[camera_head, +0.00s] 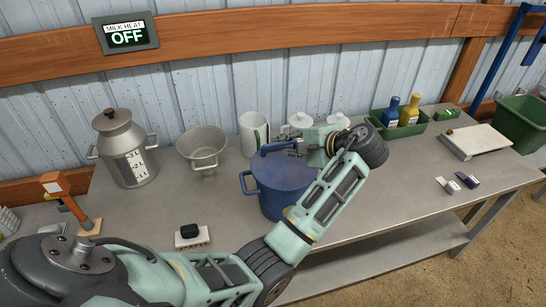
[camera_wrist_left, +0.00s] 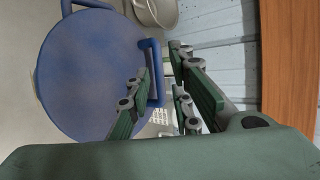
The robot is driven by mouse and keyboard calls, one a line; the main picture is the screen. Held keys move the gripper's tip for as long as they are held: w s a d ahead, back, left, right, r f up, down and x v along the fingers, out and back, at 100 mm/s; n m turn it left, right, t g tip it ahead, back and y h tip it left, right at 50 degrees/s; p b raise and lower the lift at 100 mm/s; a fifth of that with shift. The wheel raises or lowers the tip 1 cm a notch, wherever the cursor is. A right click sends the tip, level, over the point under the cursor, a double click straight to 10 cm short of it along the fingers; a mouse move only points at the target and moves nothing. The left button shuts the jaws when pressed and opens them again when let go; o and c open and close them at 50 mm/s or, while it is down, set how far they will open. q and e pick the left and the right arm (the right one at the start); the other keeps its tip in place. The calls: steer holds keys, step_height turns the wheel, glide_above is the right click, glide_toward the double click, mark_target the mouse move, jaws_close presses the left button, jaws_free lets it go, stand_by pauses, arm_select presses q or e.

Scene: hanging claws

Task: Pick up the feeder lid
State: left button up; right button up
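A blue round pot (camera_head: 280,190) with a flat blue top stands on the bench, with a loop handle on its left side. In the left wrist view the blue top (camera_wrist_left: 88,75) fills the left part, with a blue handle (camera_wrist_left: 156,88) at its right edge. I take this top to be the feeder lid; the frames do not confirm it. My left gripper (camera_head: 284,147) is over the pot's far rim. In the left wrist view its fingers (camera_wrist_left: 161,62) are apart, close to the right handle; contact cannot be told. My right gripper is not in view.
A metal milk can (camera_head: 124,150) and a colander (camera_head: 202,148) stand left of the pot. A white jug (camera_head: 253,133) is close behind it. A green tray (camera_head: 415,128) with bottles is at the right.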

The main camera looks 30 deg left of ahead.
mark_target(274, 146)
arm_select(q)
steer(key=shift+p+x, duration=0.6)
steer(key=shift+x, duration=0.85)
steer(key=x, duration=0.3)
steer(key=shift+a+f+p, duration=0.25)
steer(key=shift+f+p, duration=0.05)
steer(key=shift+f, duration=0.05)
steer(key=shift+w+f, duration=0.1)
steer(key=shift+d, duration=0.1)
jaws_close()
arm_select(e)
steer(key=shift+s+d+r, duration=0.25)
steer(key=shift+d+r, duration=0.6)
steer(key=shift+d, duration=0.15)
